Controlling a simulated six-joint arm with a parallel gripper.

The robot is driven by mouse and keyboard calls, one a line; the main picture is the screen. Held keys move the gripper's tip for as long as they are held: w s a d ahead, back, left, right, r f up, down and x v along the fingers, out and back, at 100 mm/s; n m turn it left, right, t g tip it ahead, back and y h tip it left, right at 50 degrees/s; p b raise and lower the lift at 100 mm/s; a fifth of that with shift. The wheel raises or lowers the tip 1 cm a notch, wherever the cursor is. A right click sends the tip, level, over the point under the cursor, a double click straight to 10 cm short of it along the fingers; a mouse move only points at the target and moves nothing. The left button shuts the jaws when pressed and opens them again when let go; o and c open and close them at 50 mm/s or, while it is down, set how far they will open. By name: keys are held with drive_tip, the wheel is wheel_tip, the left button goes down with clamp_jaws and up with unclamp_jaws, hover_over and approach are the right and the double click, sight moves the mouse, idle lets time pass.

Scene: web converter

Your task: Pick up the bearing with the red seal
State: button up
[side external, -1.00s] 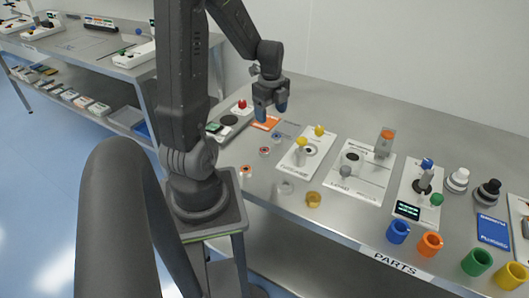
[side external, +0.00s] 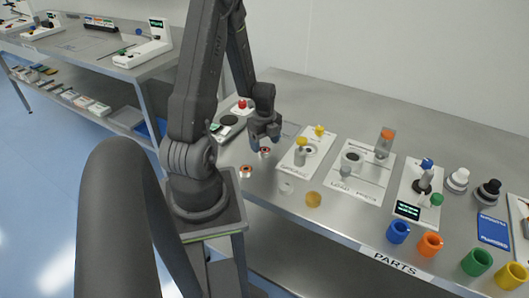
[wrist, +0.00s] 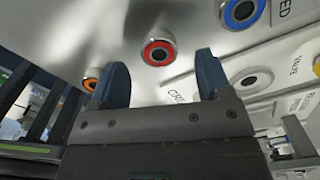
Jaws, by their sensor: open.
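The bearing with the red seal (side external: 265,152) lies on the grey bench, with my gripper (side external: 266,143) low and close above it. In the wrist view this bearing (wrist: 158,52) is a silver ring with a red seal and dark bore. It shows beyond and between the two blue fingertips of my gripper (wrist: 162,72), which are apart with nothing between them. A blue-sealed bearing (wrist: 240,12) lies to its upper right in the wrist view and is hidden behind my gripper in the side view. An orange-sealed bearing (wrist: 90,80) shows past the left finger, and also in the side view (side external: 246,171).
A white panel with yellow knobs (side external: 299,158) stands close to the right of my gripper. A device with a red button (side external: 241,104) is behind it on the left. Coloured cups, such as the orange one (side external: 430,244), line the front right edge.

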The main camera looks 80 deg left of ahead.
sight(264, 152)
drive_tip(key=shift+f, duration=1.45)
drive_tip(key=c, duration=1)
drive_tip(key=shift+c, duration=0.2)
drive_tip(key=shift+r, duration=0.1)
